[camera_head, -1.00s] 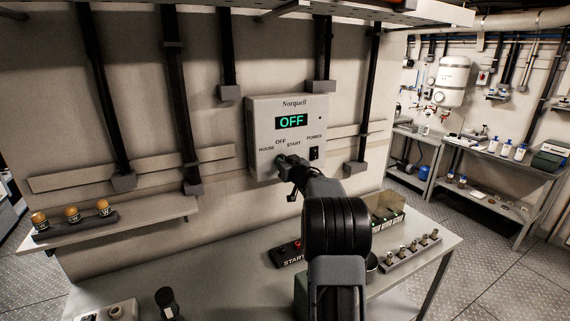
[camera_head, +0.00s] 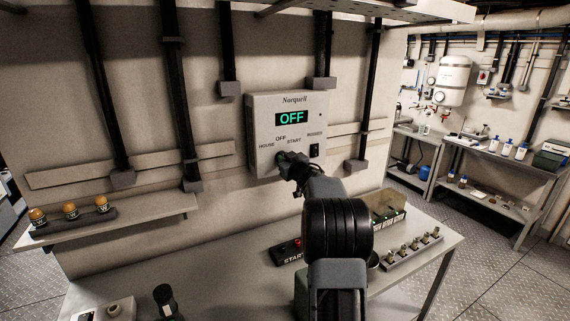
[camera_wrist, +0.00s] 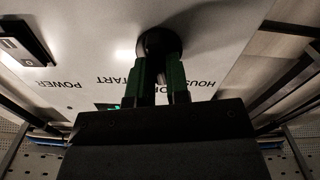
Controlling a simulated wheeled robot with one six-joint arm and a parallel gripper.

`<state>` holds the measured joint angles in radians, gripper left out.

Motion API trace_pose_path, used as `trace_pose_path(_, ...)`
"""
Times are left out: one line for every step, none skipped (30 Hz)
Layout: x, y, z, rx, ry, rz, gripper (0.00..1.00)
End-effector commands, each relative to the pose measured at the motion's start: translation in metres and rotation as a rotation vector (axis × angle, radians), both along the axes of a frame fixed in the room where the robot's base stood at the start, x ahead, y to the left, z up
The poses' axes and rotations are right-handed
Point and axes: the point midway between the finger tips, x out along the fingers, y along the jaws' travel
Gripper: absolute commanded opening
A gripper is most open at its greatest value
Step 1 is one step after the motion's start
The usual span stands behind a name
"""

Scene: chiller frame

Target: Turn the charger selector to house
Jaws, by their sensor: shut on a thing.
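The charger is a pale wall box (camera_head: 262,112) marked Norquell, with a display (camera_head: 291,118) that reads OFF in green. Below it are the labels HOUSE at left, OFF at the top and START at right. The selector is a round dark knob (camera_wrist: 158,40) under these labels. My gripper (camera_wrist: 160,66) is shut on the knob, a green-lined finger on each side. In the head view my gripper (camera_head: 284,160) covers the knob, so I cannot tell which label it points to.
A black power switch (camera_head: 314,150) sits on the box right of the knob. Below is a grey bench (camera_head: 225,280) with a START button box (camera_head: 285,252) and a rack of small fittings (camera_head: 412,250). A shelf (camera_head: 150,219) with several amber-topped items is at left.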

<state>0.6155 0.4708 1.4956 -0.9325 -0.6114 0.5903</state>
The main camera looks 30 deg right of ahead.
Motion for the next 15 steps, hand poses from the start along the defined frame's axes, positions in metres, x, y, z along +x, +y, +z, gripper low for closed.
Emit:
trace_pose_path(0.0, 0.0004, -0.0035, -0.041, 0.006, 0.0, 0.0)
trace_pose_path(0.0001, 0.0005, -0.0035, -0.067, 0.009, 0.001, 0.0)
trace_pose_path(0.0001, 0.0007, -0.0033, -0.102, 0.013, 0.0, 0.0)
trace_pose_path(0.0001, 0.0007, -0.0032, -0.127, 0.016, 0.0, 0.0)
trace_pose_path(0.0001, 0.0009, -0.0031, -0.153, 0.02, 0.0, 0.0)
trace_pose_path(0.0, 0.0011, -0.0032, -0.186, 0.025, 0.0, 0.0)
trace_pose_path(0.0001, 0.0012, -0.0032, -0.21, 0.029, 0.0, 0.0)
trace_pose_path(0.0001, 0.0013, -0.0033, -0.234, 0.032, 0.0, 0.0)
trace_pose_path(0.0001, 0.0014, -0.0033, -0.266, 0.036, 0.0, 0.0)
trace_pose_path(0.0001, 0.0015, -0.0034, -0.286, 0.039, 0.0, 0.0)
trace_pose_path(0.0001, 0.0016, -0.0034, -0.308, 0.042, 0.0, 0.0)
trace_pose_path(0.0001, 0.0017, -0.0033, -0.336, 0.046, 0.0, 0.0)
trace_pose_path(0.0002, 0.0018, -0.0033, -0.355, 0.049, 0.0, 0.0)
trace_pose_path(0.0003, 0.0019, -0.0033, -0.374, 0.052, 0.001, 0.0)
trace_pose_path(0.0003, 0.0021, -0.0032, -0.397, 0.055, 0.001, 0.0)
